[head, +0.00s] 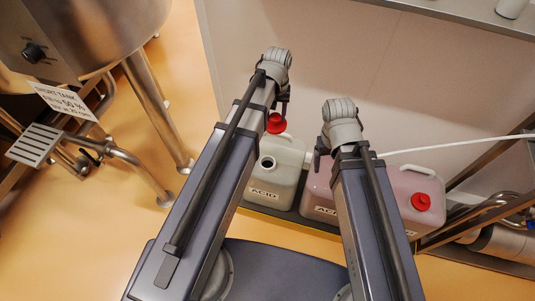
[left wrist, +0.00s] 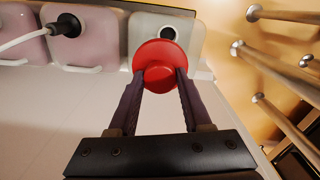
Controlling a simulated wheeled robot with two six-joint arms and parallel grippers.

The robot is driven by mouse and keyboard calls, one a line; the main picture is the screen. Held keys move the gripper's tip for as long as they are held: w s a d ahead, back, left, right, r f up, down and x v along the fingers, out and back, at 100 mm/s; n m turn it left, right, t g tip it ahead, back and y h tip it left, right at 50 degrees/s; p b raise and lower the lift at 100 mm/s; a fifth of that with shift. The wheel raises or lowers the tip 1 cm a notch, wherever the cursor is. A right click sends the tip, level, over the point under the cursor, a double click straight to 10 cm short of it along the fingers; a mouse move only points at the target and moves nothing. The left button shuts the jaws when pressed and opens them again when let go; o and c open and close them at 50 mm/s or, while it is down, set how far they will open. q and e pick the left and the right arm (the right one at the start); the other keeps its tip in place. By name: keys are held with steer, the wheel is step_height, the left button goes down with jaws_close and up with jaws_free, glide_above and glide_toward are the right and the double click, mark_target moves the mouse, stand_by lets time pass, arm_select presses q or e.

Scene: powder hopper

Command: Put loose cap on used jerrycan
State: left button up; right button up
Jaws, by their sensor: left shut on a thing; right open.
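A red cap (head: 275,124) is held between the fingertips of my left gripper (head: 280,108). In the left wrist view the cap (left wrist: 160,65) is a round red disc gripped between both fingers (left wrist: 160,82). A pale, whitish jerrycan (head: 286,180) labelled ACID stands against the wall with its dark round mouth (head: 267,163) open. In the left wrist view the pale jerrycan (left wrist: 140,27) lies beyond the cap, its dark mouth partly hidden by it. The cap is apart from the mouth. My right gripper (head: 318,158) is open in front of a pink jerrycan, partly hidden by its wrist.
A pink jerrycan (head: 317,198) stands beside the pale one; a white hose (left wrist: 28,40) enters its top. Another pink jerrycan (head: 408,188) at right wears a red cap (head: 420,201). A steel tank (head: 90,30) and legs stand at left. Orange floor between is clear.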

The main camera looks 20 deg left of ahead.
arm_select(q)
step_height(320, 180, down, 18)
steer(key=a+b, duration=0.2)
steer(key=b, duration=1.4)
steer(key=shift+a+f, duration=0.2)
steer(key=shift+a, duration=0.15)
step_height(320, 180, down, 9)
steer(key=b, duration=0.8)
steer(key=shift+r+b, duration=0.2)
steer(key=shift+b, duration=0.1)
steer(key=o, duration=1.2)
steer(key=shift+r, duration=0.1)
step_height(320, 180, up, 8)
steer(key=p, duration=0.8)
